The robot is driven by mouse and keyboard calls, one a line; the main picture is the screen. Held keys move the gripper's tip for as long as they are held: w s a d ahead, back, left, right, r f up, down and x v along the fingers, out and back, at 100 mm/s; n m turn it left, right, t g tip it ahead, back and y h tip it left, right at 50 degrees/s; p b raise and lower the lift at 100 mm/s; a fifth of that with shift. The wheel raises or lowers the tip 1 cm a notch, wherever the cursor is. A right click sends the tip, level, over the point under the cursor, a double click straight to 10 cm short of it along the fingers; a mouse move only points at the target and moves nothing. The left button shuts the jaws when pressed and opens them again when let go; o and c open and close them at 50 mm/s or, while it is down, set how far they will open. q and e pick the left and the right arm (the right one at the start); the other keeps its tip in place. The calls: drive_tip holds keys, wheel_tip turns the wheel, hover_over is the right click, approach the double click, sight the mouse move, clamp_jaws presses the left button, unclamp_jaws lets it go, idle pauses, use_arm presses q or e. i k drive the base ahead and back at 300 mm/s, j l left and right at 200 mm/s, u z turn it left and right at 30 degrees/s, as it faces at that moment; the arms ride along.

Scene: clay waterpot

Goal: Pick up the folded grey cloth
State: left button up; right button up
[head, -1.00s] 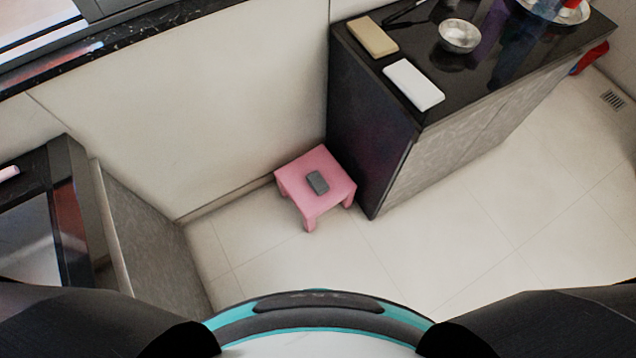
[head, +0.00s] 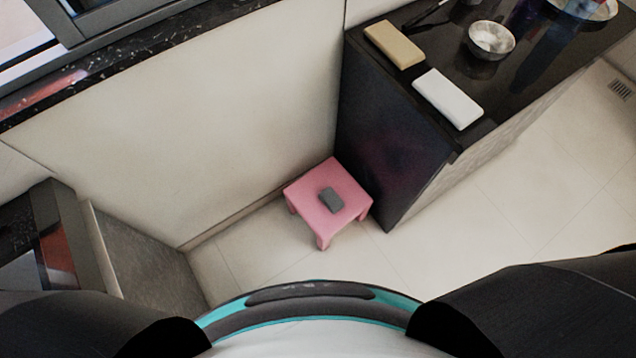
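The folded grey cloth (head: 331,200) is a small dark grey block shape. It lies on top of a low pink stool (head: 309,189), near the middle of its seat. The stool stands on the floor in the corner between the pale wall and the dark counter. Nothing touches the cloth from above. My two arms show only as dark upper parts at the bottom left and bottom right of the head view. Neither gripper is in the picture.
A black-topped counter (head: 450,136) stands right of the stool. On it are a beige block (head: 394,44), a white block (head: 448,98) and a metal bowl (head: 491,40). Another dark cabinet (head: 70,215) stands at left. The tiled floor (head: 480,230) at right is clear.

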sight(329, 197)
drive_tip(key=i+j+z, duration=0.55)
drive_tip(key=j, duration=0.4)
drive_tip(key=i+z, duration=0.1)
drive_tip(key=z, duration=1.8)
